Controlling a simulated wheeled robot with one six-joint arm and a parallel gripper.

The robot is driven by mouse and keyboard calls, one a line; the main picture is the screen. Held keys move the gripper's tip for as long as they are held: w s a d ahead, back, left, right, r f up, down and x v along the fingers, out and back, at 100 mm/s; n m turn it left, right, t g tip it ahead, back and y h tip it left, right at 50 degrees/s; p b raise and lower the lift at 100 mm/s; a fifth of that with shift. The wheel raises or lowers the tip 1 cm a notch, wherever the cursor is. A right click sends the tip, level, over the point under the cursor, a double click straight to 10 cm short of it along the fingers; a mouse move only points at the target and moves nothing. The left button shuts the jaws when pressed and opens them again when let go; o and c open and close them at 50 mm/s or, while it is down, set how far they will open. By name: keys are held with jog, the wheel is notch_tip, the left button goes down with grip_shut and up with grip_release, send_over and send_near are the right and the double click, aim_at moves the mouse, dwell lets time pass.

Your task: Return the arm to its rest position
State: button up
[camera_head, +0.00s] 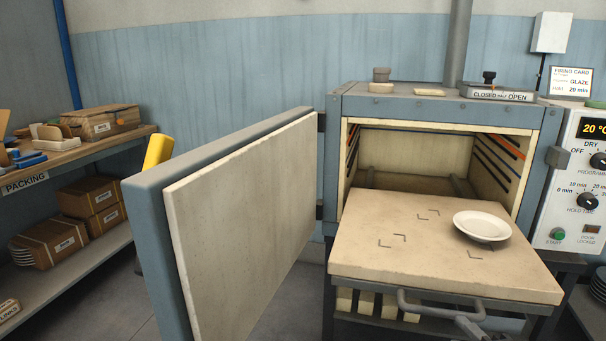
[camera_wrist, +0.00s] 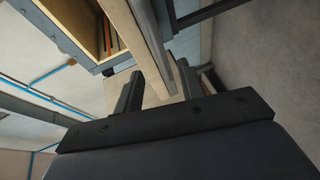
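My gripper (camera_wrist: 160,80) shows in the wrist view as two dark fingers standing apart, with nothing held between them.
The control panel (camera_head: 578,185) is at the right. A packing shelf (camera_head: 70,152) with several boxes is at the far left. Some floor (camera_head: 120,300) shows between it and the door.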

aim_at(442, 315)
jog(key=shift+b+x, duration=0.95)
jog(key=shift+x, duration=3.2)
